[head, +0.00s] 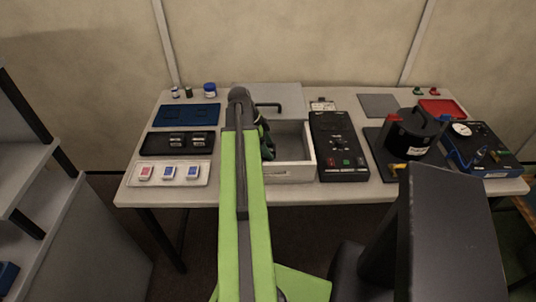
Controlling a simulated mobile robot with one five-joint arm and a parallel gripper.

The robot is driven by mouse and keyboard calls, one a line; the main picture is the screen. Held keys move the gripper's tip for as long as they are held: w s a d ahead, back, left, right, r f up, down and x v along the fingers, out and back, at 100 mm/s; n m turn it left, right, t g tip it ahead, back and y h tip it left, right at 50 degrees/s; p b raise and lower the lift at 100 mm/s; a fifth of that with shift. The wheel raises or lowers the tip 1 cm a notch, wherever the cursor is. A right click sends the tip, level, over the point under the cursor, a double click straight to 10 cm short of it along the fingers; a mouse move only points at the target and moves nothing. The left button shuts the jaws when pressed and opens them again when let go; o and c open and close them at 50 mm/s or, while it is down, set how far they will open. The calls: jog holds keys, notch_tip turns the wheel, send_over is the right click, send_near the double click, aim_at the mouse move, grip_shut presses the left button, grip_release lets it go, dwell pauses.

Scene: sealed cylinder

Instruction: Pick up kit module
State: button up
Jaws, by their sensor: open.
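My arm reaches forward over the table, and my gripper (267,152) hangs at its far end, pointing down at the open grey box (291,172). The jaws are open, small in view and partly hidden by my arm. I see nothing held between them. Small modules stand left of my arm: two dark ones (177,140) (199,139) in a black tray (157,149), and three pale ones with red or blue faces (145,173) (168,173) (193,172) in a white tray (133,183). I cannot tell which is the kit module. The box's left interior is hidden.
A grey lid with a handle (285,93) lies behind the box. A black control panel (340,160), a dark cylinder (408,135) on a plate, and a blue device (472,152) stand to the right. A blue tray (186,116) and small jars (209,90) are back left. Shelves (22,165) stand far left.

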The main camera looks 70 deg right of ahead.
jog(key=shift+r, duration=0.1)
jog(key=shift+c, duration=0.4)
grip_shut()
